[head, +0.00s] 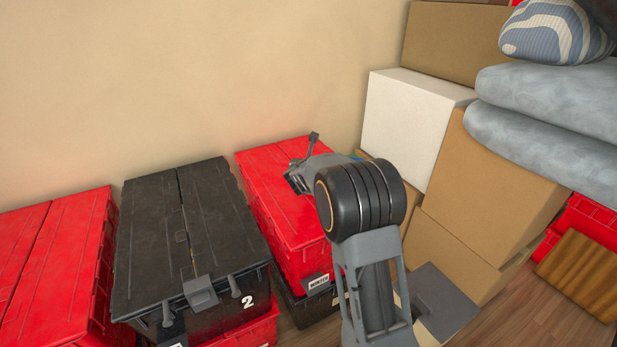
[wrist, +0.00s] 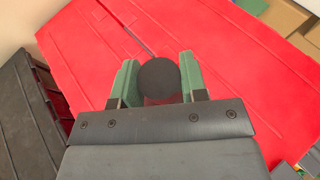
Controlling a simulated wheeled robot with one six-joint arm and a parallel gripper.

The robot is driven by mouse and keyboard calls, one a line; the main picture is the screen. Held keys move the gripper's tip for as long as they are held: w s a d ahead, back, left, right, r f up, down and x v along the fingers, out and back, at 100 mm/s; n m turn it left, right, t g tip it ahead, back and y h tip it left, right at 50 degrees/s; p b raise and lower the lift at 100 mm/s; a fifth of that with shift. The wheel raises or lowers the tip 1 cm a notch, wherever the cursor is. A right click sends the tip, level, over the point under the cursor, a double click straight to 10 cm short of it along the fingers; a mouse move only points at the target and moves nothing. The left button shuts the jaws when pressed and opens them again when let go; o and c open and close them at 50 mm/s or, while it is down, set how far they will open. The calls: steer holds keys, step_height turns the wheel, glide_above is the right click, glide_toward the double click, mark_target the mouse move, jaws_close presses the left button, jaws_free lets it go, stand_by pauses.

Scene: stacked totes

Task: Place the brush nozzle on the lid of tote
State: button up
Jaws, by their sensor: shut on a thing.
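The brush nozzle (wrist: 158,78) shows in the wrist view as a dark round end between the two green fingers of my gripper (wrist: 158,84). My gripper is shut on it. The rest of the nozzle is mostly hidden, and I cannot tell whether it touches the lid. In the head view my gripper (head: 296,180) is over the red lid of a tote (head: 268,168), on its right-hand side; my arm hides part of that lid. The same red lid (wrist: 235,45) fills most of the wrist view below the fingers.
A black tote (head: 150,240) marked 2 stands to the left, with a red tote (head: 62,250) beyond it. Cardboard boxes (head: 500,180) and a white box (head: 412,120) stand close on the right, with grey cushions (head: 545,100) above. The wall (head: 200,80) is behind.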

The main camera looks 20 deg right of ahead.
steer(key=shift+w+f, duration=0.25)
steer(key=shift+f, duration=0.05)
steer(key=shift+w+f+b, duration=0.15)
steer(key=shift+f+b, duration=0.3)
steer(key=shift+f, duration=0.45)
steer(key=shift+w+f+b, duration=0.1)
steer(key=shift+f+b, duration=0.3)
steer(key=shift+f, duration=0.45)
steer(key=shift+f, duration=0.15)
steer(key=o, duration=1.1)
steer(key=shift+c, duration=0.2)
